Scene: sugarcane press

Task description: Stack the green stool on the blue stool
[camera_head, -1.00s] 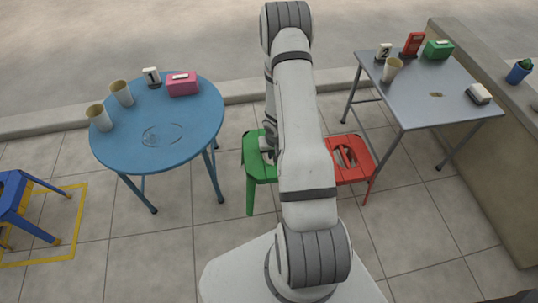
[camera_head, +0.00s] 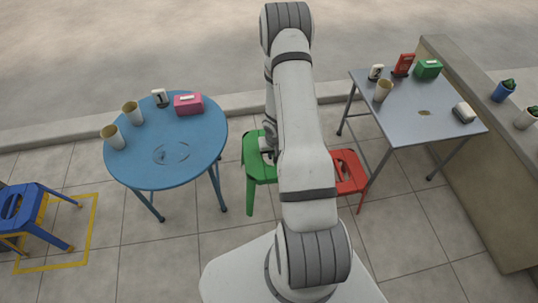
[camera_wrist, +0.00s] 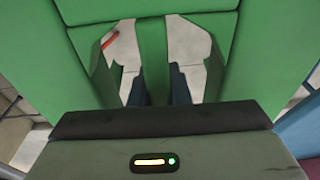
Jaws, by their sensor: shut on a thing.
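The green stool (camera_head: 258,172) is left of my arm in the head view, partly hidden by it. It also fills the wrist view (camera_wrist: 55,60), where floor shows through openings in its top. My gripper (camera_head: 267,150) is shut on the green stool's top; in the wrist view dark finger parts (camera_wrist: 158,88) show at the slots. Whether its feet touch the floor is unclear. The blue stool (camera_head: 35,212) stands upright at the far left inside a yellow floor outline, cut by the picture's edge. Its top looks empty.
A round blue table (camera_head: 165,135) with cups, a number stand and a pink box stands between the stools. A red stool (camera_head: 347,172) is right of my arm, partly hidden. A grey table (camera_head: 415,105) and a counter (camera_head: 480,160) are at right. Tiles before the blue table are clear.

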